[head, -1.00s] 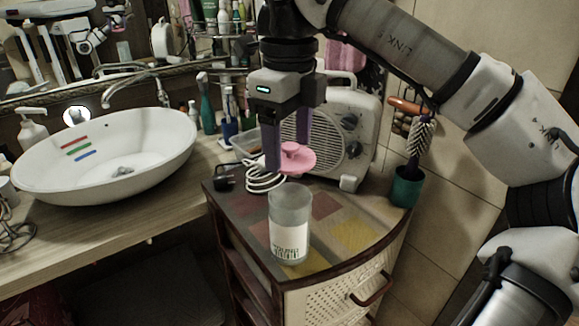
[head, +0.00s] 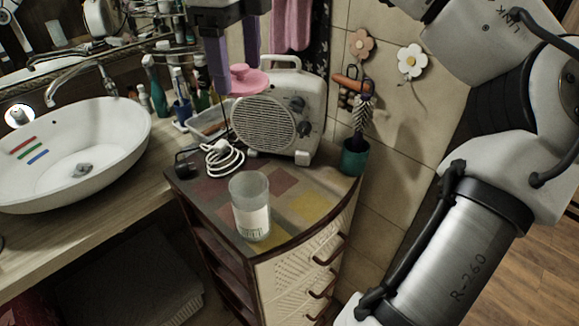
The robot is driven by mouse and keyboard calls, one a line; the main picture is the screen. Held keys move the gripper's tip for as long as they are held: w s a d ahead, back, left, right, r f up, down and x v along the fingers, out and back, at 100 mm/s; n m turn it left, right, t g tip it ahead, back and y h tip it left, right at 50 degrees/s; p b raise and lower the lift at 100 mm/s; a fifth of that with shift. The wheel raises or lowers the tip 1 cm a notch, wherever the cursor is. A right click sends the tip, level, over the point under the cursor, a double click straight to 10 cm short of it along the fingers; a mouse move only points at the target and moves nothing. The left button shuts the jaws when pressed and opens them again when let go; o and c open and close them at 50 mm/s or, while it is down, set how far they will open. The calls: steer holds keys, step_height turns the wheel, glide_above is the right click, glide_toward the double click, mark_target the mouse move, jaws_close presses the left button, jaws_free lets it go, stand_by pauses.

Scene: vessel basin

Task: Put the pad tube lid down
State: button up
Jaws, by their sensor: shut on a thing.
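The pad tube lid is a round pink lid (head: 248,80) with a small knob on top. My gripper (head: 238,75) is shut on the lid and holds it in the air, in front of the top of the white heater in this view. The pad tube (head: 250,207) is a clear, frosted cylinder with a white label. It stands upright on the corner cabinet top, with no lid on it. The lid is well apart from the tube, above and behind it in the picture.
The cabinet top (head: 285,205) has coloured squares and free room right of the tube. The white heater (head: 275,118), a coiled white cable (head: 222,158) and a green cup with a brush (head: 354,160) stand along its back. A white basin (head: 75,150) is at left.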

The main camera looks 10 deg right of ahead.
steer(key=w+d+f+n+p, duration=0.1)
steer(key=w+d+f+p, duration=0.15)
steer(key=d+f, duration=0.85)
steer(key=b, duration=1.2)
glide_above(302, 209)
step_height(302, 209, down, 16)
steer(key=shift+f, duration=0.1)
steer(key=shift+f+b, duration=1.15)
steer(key=shift+f, duration=1.15)
steer(key=shift+f, duration=0.25)
steer(key=o, duration=0.9)
steer(key=shift+r, duration=0.1)
steer(key=shift+o, duration=0.2)
steer(key=shift+r, duration=0.15)
